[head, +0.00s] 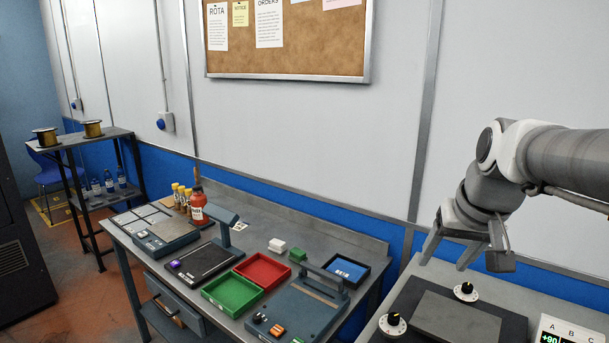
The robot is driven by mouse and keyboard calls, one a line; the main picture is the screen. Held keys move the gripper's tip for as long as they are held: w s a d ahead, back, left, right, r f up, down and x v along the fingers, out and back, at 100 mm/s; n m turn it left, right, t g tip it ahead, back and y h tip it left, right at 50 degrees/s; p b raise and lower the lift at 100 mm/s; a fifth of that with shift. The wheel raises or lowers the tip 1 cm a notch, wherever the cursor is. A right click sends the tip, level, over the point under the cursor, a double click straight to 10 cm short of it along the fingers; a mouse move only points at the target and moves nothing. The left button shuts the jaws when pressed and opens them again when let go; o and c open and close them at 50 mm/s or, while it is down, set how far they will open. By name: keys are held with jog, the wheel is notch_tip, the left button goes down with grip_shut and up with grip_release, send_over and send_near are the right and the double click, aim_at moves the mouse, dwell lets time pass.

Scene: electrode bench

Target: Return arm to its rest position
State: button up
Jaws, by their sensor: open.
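My gripper (462,250) hangs at the end of my white and grey arm (540,155) on the right side of the head view. Its fingers point down and are spread apart, with nothing visible between them. It is above the right-hand bench, over a dark panel (405,298) with a grey plate and two knobs. It appears apart from the bench and what stands on it.
The left bench (232,328) carries a green tray (231,311), a red tray (262,286), a blue-lined tray (347,269), a red bottle (197,206) and several small devices. A meter (565,331) stands at right. A noticeboard (290,60) hangs on the wall.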

jog(key=s+a+f+n+p, duration=0.1)
jog(key=s+a, duration=0.3)
jog(key=s, duration=0.3)
jog(key=s+a+f+n+p, duration=0.1)
jog(key=s+a, duration=0.3)
jog(key=s, duration=0.4)
jog(key=shift+s+a+f, duration=0.2)
jog(key=shift+a+f, duration=0.15)
jog(key=shift+f, duration=0.25)
jog(key=shift+d, duration=0.15)
